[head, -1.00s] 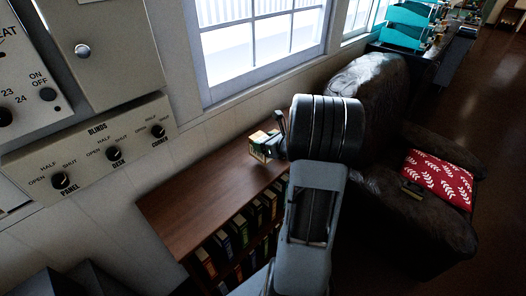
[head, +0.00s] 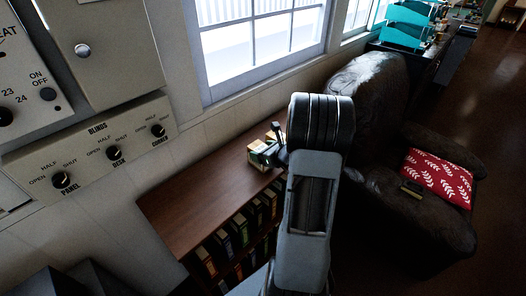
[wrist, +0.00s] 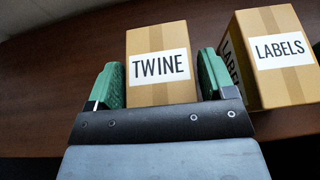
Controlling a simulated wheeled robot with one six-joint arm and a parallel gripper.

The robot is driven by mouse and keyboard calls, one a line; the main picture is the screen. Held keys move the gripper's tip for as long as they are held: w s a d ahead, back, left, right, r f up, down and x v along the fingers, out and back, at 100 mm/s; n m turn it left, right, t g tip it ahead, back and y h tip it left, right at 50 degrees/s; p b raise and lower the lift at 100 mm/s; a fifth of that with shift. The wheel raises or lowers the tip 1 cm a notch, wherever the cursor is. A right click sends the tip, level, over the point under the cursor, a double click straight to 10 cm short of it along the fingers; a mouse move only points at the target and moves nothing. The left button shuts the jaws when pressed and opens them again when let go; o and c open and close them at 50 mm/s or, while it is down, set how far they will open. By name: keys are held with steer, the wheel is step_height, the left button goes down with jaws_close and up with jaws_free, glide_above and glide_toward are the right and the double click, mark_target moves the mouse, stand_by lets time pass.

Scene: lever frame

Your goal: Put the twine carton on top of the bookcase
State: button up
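The twine carton (wrist: 158,66), a tan box with a white TWINE label, stands upright on the brown wooden top of the bookcase (head: 190,195). In the wrist view, my gripper (wrist: 160,80) has its two green fingers spread on either side of the carton, with narrow gaps showing; its lower part is hidden behind the gripper. In the head view, my gripper (head: 276,143) is at the bookcase's far right end by small boxes (head: 260,155), whose labels cannot be read there.
A labels carton (wrist: 272,55) stands close to the right of my right finger. The left of the bookcase top is clear. A dark armchair (head: 440,220) with a red cushion (head: 436,178) stands to the right.

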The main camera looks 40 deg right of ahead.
steer(key=shift+o, duration=1.1)
steer(key=shift+r, duration=0.15)
steer(key=v, duration=1.1)
steer(key=a+r+n+g+y, duration=0.15)
steer(key=a+n+g, duration=0.25)
steer(key=a+n, duration=0.45)
steer(key=a+r+n+g+y, duration=0.1)
steer(key=a+n+g+y, duration=0.2)
steer(key=a+n, duration=0.6)
steer(key=s+a+r+n+g+h, duration=0.2)
steer(key=s+a+r+n+h, duration=0.2)
steer(key=n, duration=1.3)
steer(key=s+a+h, duration=0.2)
steer(key=s+a, duration=0.1)
steer(key=shift+r, duration=0.35)
